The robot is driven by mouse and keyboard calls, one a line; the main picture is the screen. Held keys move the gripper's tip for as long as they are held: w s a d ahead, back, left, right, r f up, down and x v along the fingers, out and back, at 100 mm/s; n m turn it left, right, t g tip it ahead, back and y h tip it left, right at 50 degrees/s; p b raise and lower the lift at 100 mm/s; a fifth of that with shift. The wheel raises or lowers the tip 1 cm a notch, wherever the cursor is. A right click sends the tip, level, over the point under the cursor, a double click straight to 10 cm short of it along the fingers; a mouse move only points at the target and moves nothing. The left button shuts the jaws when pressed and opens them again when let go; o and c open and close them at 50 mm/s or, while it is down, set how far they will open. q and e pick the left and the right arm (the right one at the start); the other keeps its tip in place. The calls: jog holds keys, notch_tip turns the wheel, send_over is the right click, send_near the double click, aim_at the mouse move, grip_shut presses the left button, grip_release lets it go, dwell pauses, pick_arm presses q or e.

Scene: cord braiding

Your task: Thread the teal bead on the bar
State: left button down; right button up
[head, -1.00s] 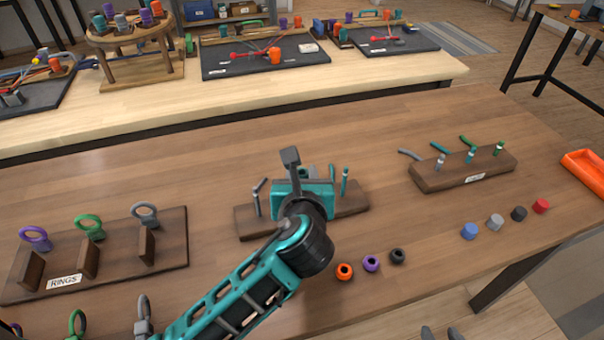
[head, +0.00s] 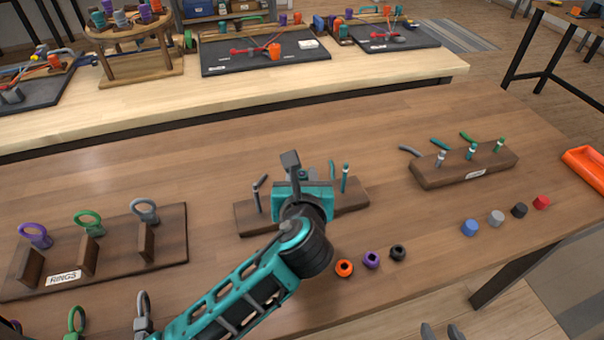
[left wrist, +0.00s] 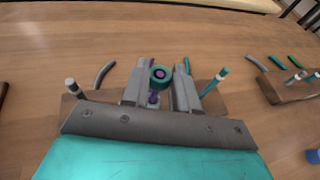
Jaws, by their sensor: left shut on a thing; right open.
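The teal bead (left wrist: 160,80) is a short ring between the fingers of my left gripper (left wrist: 159,88), which is shut on it in the left wrist view. Purple shows in the bead's hole, and a purple post (left wrist: 153,99) stands just below it in the picture. I cannot tell whether the bead is around that post or above it. In the head view my left gripper (head: 291,160) is over the middle wooden block (head: 246,220) and hides the bead. A grey post (head: 256,199) and a teal post (head: 345,178) flank it. My right gripper (head: 441,331) shows only open fingertips at the bottom edge.
Orange (head: 344,268), purple (head: 371,260) and black (head: 398,253) beads lie in front of the block. A pegged block (head: 480,174) and several coloured pieces (head: 495,222) are to the right. A rings rack (head: 170,250) is at left. An orange tray (head: 586,168) sits far right.

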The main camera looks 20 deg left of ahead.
pick_arm(q)
jog(key=shift+f, duration=0.35)
dwell(0.3)
jog(key=shift+c, duration=2.4)
grip_release()
